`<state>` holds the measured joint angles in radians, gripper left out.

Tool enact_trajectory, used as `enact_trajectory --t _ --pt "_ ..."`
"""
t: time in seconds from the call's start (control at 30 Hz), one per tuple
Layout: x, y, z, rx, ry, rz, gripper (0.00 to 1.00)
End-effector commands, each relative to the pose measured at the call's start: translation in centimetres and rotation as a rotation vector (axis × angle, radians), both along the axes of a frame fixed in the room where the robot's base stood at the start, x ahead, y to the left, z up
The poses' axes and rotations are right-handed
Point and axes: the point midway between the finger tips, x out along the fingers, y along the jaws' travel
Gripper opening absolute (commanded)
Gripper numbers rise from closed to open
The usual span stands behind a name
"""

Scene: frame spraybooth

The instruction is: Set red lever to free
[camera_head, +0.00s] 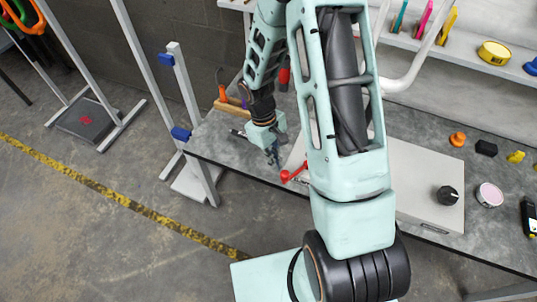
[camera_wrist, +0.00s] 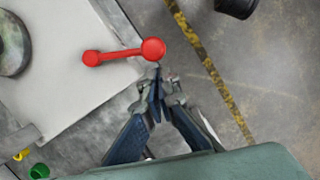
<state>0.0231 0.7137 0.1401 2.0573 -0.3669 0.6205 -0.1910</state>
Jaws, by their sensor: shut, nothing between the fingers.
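The red lever (camera_wrist: 122,54) is on the side of a pale panel box (camera_wrist: 60,85). In the wrist view its small round end lies to the left at the panel and its larger ball end to the right, beyond the panel edge. In the head view the lever (camera_head: 294,173) shows at the bench's front edge, partly beside my arm. My gripper (camera_wrist: 158,78) is shut and empty. Its fingertips are just below the lever's ball in the picture; I cannot tell whether they touch. In the head view my gripper (camera_head: 272,158) is left of the lever. No free marking is readable.
The box carries a black knob (camera_head: 447,195). The grey bench (camera_head: 225,150) holds an orange piece (camera_head: 457,139) and other small items at the right. A metal frame with blue clamps (camera_head: 180,134) stands left of the bench. The floor before the bench is open.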

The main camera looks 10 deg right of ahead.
Motion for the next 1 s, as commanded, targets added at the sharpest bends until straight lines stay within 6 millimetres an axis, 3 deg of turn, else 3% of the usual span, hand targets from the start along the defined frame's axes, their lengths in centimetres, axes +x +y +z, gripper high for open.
enact_trajectory --t 1.0 --pt "-1.2 -0.4 0.0 0.000 0.001 0.102 0.00"
